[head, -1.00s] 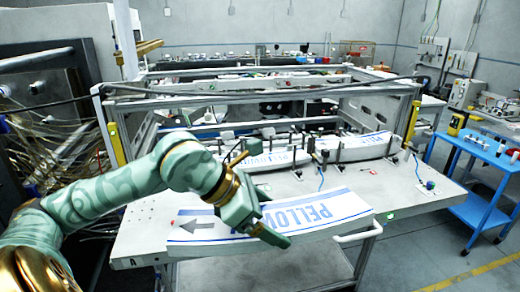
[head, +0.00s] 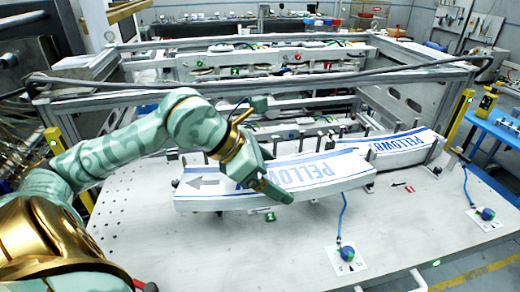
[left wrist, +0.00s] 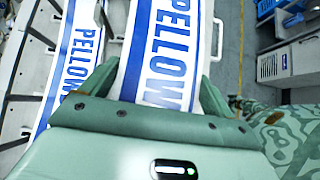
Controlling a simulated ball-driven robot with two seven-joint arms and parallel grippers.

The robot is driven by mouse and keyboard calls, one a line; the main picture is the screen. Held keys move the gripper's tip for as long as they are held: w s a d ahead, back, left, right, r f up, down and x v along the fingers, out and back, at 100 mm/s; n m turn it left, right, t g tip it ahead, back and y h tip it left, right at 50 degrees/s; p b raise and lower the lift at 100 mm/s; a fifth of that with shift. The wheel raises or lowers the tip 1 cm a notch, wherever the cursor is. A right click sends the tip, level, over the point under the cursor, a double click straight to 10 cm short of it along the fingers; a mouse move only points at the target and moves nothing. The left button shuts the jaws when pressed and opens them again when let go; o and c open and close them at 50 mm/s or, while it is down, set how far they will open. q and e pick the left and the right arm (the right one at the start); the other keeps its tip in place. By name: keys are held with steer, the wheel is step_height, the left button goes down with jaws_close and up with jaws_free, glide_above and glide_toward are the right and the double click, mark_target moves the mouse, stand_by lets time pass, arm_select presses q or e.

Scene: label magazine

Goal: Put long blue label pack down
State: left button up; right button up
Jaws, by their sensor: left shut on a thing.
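The long blue label pack (head: 325,170) is a long white stack with blue stripes, PELLOW lettering and a grey arrow. My left gripper (head: 263,160) is shut across its width, near the arrow end. In the left wrist view the held pack (left wrist: 168,45) runs away between the two fingers. The pack is over the white table (head: 240,255), in front of the row of posts. I cannot tell whether its underside touches anything. My right gripper is not in view.
A similar blue-lettered pack (head: 405,150) lies among dark posts at the right; it shows beside the held one in the left wrist view (left wrist: 75,60). Blue-green knobs (head: 347,254) on white plates stand in front. A grey frame rail (head: 250,83) crosses behind.

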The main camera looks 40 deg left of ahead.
mark_target(271, 164)
arm_select(q)
steer(key=a, duration=0.1)
steer(key=w+a+p, duration=0.1)
steer(key=a, duration=0.1)
steer(key=shift+w+a+r+p, duration=0.15)
steer(key=shift+w+r+p, duration=0.15)
steer(key=shift+w+r, duration=0.1)
steer(key=w+a+f+p, duration=0.1)
steer(key=w+a+p, duration=0.1)
steer(key=a, duration=0.1)
steer(key=w+a+f+p, duration=0.1)
steer(key=w+a, duration=0.2)
steer(key=w+a+f+p, duration=0.2)
steer(key=w+a, duration=0.1)
steer(key=shift+w+a+p, duration=0.1)
steer(key=shift+a+p, duration=0.25)
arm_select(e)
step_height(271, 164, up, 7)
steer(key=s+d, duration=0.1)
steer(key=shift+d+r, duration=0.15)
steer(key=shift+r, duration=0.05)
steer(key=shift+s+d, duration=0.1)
